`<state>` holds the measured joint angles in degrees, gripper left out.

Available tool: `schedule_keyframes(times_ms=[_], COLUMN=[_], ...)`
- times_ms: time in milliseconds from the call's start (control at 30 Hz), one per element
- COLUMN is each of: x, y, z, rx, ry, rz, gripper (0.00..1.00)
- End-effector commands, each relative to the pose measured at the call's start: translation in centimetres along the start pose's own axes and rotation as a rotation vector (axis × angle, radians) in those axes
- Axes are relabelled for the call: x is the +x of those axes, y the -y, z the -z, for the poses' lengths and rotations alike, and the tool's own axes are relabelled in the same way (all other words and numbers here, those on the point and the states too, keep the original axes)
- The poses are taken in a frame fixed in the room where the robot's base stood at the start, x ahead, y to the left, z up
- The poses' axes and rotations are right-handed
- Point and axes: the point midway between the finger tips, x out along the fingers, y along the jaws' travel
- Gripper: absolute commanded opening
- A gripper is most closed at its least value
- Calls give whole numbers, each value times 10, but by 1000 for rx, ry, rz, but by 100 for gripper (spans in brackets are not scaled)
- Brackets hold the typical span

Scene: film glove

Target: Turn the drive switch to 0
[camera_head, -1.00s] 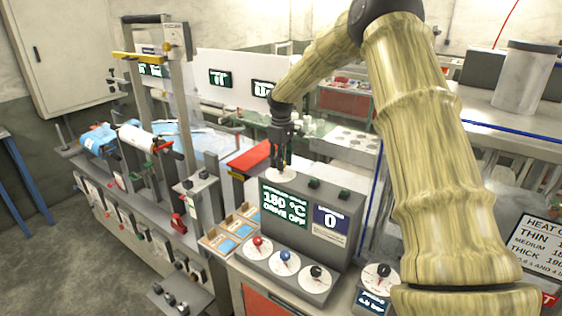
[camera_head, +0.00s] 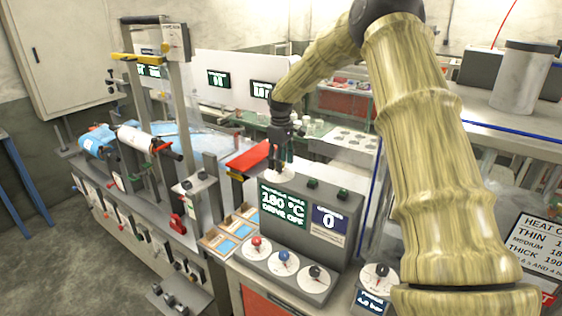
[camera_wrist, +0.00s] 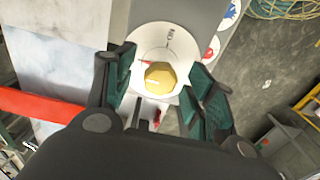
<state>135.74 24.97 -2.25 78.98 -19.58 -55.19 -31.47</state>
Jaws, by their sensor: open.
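A white round dial (camera_wrist: 176,45) with a faceted yellow knob (camera_wrist: 161,75) shows in the wrist view. A small red mark lies on the dial left of the knob, and a dark mark is near its far edge. In the head view the dial sits at the back of the grey control box, mostly hidden by my gripper (camera_head: 283,160). My gripper is open, with one finger on each side of the yellow knob; I cannot tell if they touch it. The green screen (camera_head: 283,205) on the box reads "DRIVE OFF", and a blue screen (camera_head: 330,220) reads "0".
Red, blue and black knobs (camera_head: 285,260) are on the box's sloped front. Another black-knobbed dial (camera_head: 380,272) stands to the right. A red bar (camera_head: 249,158) lies just left of my gripper. A machine with rollers (camera_head: 135,138) fills the left.

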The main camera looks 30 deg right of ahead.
Motion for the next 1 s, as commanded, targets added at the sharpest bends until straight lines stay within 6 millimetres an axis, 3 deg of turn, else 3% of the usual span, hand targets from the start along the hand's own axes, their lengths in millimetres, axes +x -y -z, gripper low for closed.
schedule_keyframes(times_ms=[267, 700, 1000], x=[-10, -85, -116], y=[0, -1, -1], z=[0, -1, -1], rx=[0, 0, 1], ry=[-1, -2, -2], rz=[-1, -1, 1], gripper=[54, 54, 54])
